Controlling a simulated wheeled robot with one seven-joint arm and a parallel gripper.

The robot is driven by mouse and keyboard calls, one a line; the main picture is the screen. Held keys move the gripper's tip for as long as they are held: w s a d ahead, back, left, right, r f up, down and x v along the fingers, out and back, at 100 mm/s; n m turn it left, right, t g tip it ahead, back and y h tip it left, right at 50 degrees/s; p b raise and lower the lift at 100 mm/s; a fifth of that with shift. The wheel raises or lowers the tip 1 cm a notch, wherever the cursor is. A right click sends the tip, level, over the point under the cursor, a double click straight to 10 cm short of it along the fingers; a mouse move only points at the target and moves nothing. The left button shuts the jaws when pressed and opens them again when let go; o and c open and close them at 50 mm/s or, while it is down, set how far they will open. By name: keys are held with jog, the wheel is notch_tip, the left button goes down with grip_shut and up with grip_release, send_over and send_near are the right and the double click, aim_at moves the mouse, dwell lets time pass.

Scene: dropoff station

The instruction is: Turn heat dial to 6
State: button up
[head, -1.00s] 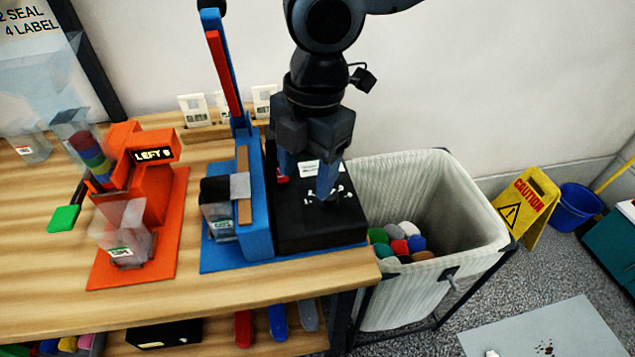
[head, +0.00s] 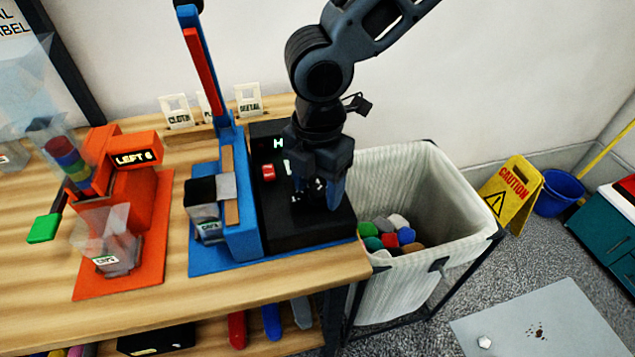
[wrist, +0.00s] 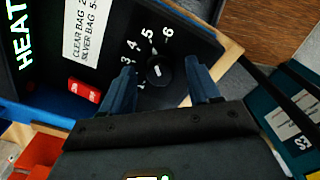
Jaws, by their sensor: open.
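The heat dial (wrist: 160,72) is a small round black knob with a white mark, on a black panel (wrist: 105,22) with white numbers around it; 3, 4, 5 and 6 are readable. I cannot tell exactly which number the mark points to. My gripper (wrist: 163,90) is open, with one blue-grey finger on each side of the dial in the wrist view. Whether the fingers touch it is unclear. In the head view my gripper (head: 318,195) is over the black heat unit (head: 325,232) and hides the dial.
A red button (head: 268,172) is on the unit, left of my gripper. A blue sealer (head: 242,225) with an upright lever stands beside it, and an orange labelling station (head: 150,215) further left. A white bin (head: 445,205) with several coloured items stands right of the table.

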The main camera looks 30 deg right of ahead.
jog(key=c, duration=1)
jog(key=shift+r+m+p, duration=0.15)
jog(key=shift+m+p, duration=1.05)
jog(key=shift+m, duration=0.1)
jog(key=shift+m+p, duration=1)
jog(key=shift+m, duration=0.6)
jog(key=o, duration=1)
